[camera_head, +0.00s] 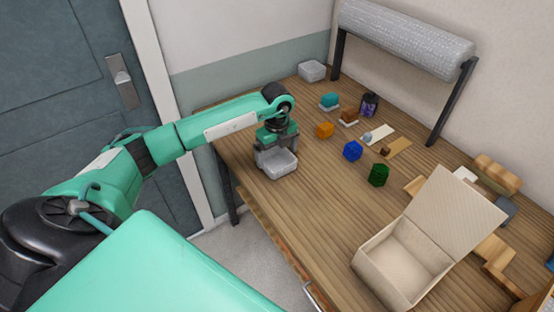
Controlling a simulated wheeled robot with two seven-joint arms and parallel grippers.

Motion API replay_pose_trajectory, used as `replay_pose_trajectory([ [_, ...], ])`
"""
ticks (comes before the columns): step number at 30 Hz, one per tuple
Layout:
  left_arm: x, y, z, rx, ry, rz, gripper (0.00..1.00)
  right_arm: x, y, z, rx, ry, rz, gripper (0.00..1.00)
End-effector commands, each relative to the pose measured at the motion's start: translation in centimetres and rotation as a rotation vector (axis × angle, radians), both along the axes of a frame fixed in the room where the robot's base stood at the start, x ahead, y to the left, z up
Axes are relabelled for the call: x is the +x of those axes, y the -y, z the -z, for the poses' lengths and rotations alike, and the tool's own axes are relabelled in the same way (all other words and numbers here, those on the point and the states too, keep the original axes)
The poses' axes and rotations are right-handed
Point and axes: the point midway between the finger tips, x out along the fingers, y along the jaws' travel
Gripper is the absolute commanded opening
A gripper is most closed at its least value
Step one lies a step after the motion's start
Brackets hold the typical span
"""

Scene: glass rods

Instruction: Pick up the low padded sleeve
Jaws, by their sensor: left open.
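A low, pale grey, rounded block (278,164), which looks like the padded sleeve, sits near the left edge of the wooden table (322,190). My left gripper (276,150) points down over it, with its fingers open at the block's sides. I cannot tell whether the fingers touch it. A similar pale grey piece (312,70) lies at the table's far left corner. My right gripper is out of view.
An open cardboard box (405,262) stands at the near right. A bubble-wrap roll (405,38) hangs on a dark stand behind. Table left of the box is clear.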

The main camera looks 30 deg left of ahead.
Motion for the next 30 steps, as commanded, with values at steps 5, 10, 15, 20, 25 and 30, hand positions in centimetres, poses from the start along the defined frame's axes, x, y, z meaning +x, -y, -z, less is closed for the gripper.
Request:
replay_pose_trajectory([
  [5,0.0,0.0,1.8,-0.001,-0.001,0.000,1.00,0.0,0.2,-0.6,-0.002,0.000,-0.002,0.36],
  [10,0.0,0.0,2.1,0.000,0.001,0.001,1.00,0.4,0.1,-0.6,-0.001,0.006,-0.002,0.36],
  [15,0.0,0.0,2.0,0.000,0.000,0.001,0.82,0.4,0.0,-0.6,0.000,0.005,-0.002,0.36],
  [20,0.0,0.0,2.0,0.000,0.001,0.000,0.67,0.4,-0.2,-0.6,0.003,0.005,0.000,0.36],
  [25,0.0,0.0,2.0,0.000,0.001,0.000,0.67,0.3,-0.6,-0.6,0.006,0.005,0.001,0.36],
  [30,0.1,0.0,1.3,-0.001,0.002,0.000,0.67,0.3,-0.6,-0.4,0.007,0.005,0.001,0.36],
])
